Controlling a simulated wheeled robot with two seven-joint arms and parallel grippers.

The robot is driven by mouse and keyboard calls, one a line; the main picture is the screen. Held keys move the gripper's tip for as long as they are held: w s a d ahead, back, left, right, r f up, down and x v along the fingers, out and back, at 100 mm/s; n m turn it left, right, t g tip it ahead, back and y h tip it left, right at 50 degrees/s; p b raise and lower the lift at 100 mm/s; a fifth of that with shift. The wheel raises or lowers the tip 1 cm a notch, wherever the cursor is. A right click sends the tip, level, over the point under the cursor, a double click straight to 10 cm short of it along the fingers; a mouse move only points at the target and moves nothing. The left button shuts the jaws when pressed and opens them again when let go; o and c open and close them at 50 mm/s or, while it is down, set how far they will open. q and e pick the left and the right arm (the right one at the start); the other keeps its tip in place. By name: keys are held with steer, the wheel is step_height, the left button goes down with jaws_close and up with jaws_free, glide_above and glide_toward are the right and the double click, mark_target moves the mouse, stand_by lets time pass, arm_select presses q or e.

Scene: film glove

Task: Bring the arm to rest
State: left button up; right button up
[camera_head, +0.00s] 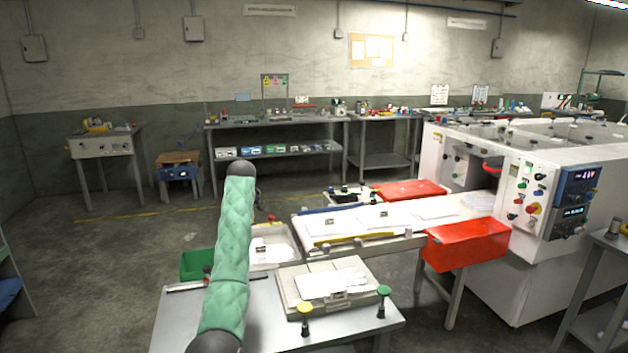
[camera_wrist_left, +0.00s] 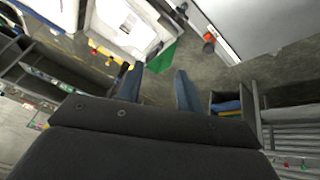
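My left arm (camera_head: 232,260) rises in its green quilted sleeve in front of the near table in the head view, with a dark joint at its top. Its gripper cannot be made out there. My right arm and gripper are in neither view.
The near table (camera_head: 265,318) holds a beige tray-like fixture (camera_head: 290,300) with white sheets, a yellow knob (camera_head: 305,308) and a green knob (camera_head: 383,290). A green bin (camera_head: 196,265) and a white tray (camera_head: 285,250) are behind it. A white machine (camera_head: 540,270) stands right.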

arm_select(q)
steer(key=s+d+r+m+t+h, duration=0.1)
steer(key=s+m+t, duration=0.3)
steer(key=s+m, duration=0.15)
steer(key=s+d+f+m+g+h, duration=0.1)
steer(key=s+d+f+m+g, duration=0.2)
steer(key=s+f, duration=1.9)
steer(key=s+d+f+m+g+h, duration=0.15)
steer(key=s+d+f, duration=0.35)
steer(key=s+f, duration=1.75)
steer(key=s+f+g, duration=0.1)
steer(key=s+f, duration=0.3)
steer(key=s, duration=0.8)
steer(key=s+f+g, duration=0.2)
steer(key=s+f, duration=0.3)
steer(key=s, duration=0.8)
steer(key=shift+a+f+m, duration=0.25)
steer(key=shift+a+m, duration=0.05)
steer(key=shift+a, duration=0.1)
steer(key=shift+y, duration=0.35)
